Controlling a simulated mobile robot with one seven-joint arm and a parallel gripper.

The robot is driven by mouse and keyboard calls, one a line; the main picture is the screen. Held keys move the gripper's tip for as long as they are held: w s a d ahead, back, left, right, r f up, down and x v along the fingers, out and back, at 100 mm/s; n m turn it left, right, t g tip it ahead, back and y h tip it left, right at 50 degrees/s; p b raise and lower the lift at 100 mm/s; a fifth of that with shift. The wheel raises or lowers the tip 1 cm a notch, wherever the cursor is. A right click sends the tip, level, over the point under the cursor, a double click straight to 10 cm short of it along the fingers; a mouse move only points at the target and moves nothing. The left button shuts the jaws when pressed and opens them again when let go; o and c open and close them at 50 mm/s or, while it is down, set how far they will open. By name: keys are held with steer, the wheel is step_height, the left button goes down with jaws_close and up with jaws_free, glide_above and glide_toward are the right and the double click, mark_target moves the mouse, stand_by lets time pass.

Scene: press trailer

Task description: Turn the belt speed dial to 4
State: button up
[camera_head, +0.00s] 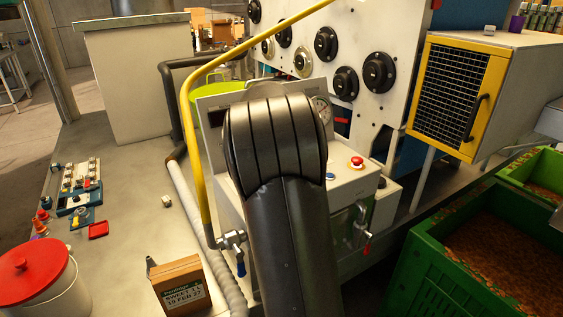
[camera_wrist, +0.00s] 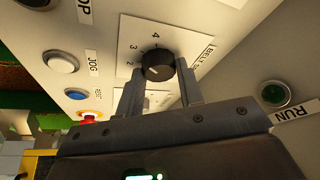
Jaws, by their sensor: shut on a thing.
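The belt speed dial (camera_wrist: 158,65) is a black round knob on a light plate in the wrist view, with the numbers 4, 3 and 2 printed around it. The label beside it is partly readable as "BELT S...". A pale mark on the knob sits toward its lower left, away from the 4; the exact number it points at is hard to tell. My gripper (camera_wrist: 159,82) is shut on the dial, one finger on each side. In the head view my arm hides the dial and gripper.
Around the dial are a white JOG button (camera_wrist: 61,62), a blue reset button (camera_wrist: 76,94), a red emergency button (camera_wrist: 93,115) and a green RUN button (camera_wrist: 274,94). In the head view, a yellow pipe (camera_head: 188,130) rises left of my arm.

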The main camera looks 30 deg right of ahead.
steer(key=m+g, duration=0.1)
steer(key=m, duration=0.4)
steer(key=shift+w+a+g, duration=0.1)
steer(key=shift+w+g, duration=0.05)
steer(key=shift+g, duration=0.25)
steer(key=shift+m, duration=0.3)
steer(key=o, duration=1)
steer(key=shift+h, duration=0.3)
steer(key=shift+c, duration=0.2)
steer(key=v, duration=1)
steer(key=shift+r, duration=0.4)
steer(key=shift+a, duration=0.1)
